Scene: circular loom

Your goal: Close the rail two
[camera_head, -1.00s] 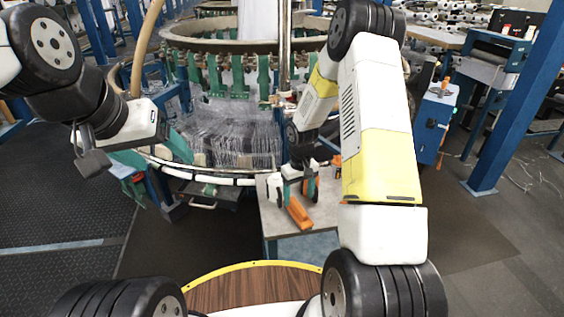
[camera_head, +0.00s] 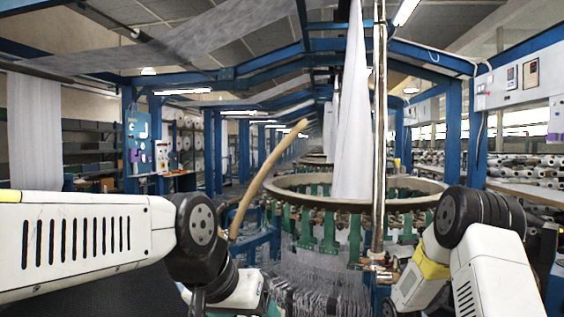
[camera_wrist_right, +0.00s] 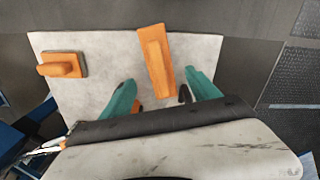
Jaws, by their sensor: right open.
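The circular loom shows in the head view, with a wide upper ring (camera_head: 300,200) and green brackets (camera_head: 305,232) below it. I cannot tell which part is rail two; the loom's lower front is cut off by the picture's bottom edge. My right gripper (camera_wrist_right: 160,78) shows in the right wrist view, with its two green fingers apart. An orange block (camera_wrist_right: 156,60) lies ahead of and between the fingertips, over a grey table (camera_wrist_right: 95,95); I see no grip on it.
A second orange piece (camera_wrist_right: 62,65) lies at the table's left side. In the head view, a tan curved pole (camera_head: 268,165) and a metal post (camera_head: 378,150) stand by the loom. Blue frame posts (camera_head: 478,130) stand around it. Dark floor (camera_wrist_right: 240,60) lies beyond the table.

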